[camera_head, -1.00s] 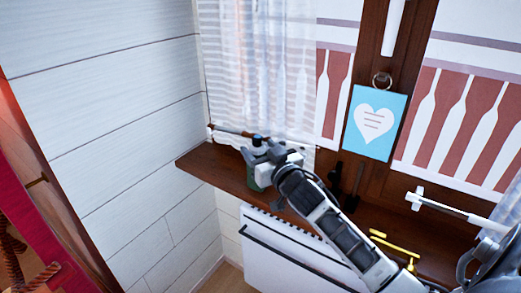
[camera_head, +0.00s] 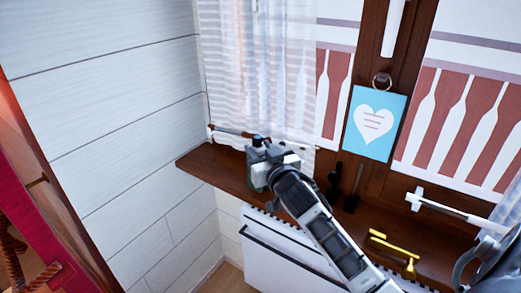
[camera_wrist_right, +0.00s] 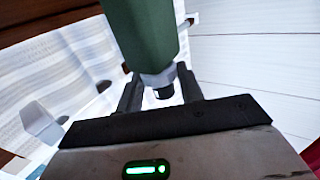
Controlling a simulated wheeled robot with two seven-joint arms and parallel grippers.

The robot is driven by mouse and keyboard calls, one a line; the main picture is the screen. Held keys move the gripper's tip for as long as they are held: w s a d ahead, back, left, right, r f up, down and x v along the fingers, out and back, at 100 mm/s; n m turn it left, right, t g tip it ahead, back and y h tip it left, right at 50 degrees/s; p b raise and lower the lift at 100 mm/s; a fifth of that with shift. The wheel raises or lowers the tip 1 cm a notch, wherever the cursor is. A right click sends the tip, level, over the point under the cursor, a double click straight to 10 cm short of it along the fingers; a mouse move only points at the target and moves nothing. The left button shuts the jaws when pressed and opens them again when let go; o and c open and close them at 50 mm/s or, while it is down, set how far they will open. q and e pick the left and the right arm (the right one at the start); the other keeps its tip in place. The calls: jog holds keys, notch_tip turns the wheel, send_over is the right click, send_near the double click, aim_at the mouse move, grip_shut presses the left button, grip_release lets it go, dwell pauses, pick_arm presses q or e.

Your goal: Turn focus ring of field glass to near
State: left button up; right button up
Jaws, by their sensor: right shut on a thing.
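The field glass shows in the head view as a small green body (camera_head: 251,180) with a dark top, at the left part of the wooden sill, mostly hidden by my right gripper (camera_head: 258,153). Any near mark on the ring cannot be made out. My left gripper is not in view.
The wooden sill (camera_head: 212,172) runs below the window, with a sheer curtain (camera_head: 262,70) close behind the gripper. A yellow item (camera_head: 393,245), dark upright items (camera_head: 353,190) and a white-handled item (camera_head: 440,207) are to the right. A blue heart card (camera_head: 374,123) hangs above.

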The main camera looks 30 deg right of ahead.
jog(key=o, duration=1)
jog(key=shift+s, duration=0.1)
jog(key=s+a, duration=0.3)
jog(key=s, duration=1.2)
jog(key=shift+s, duration=0.25)
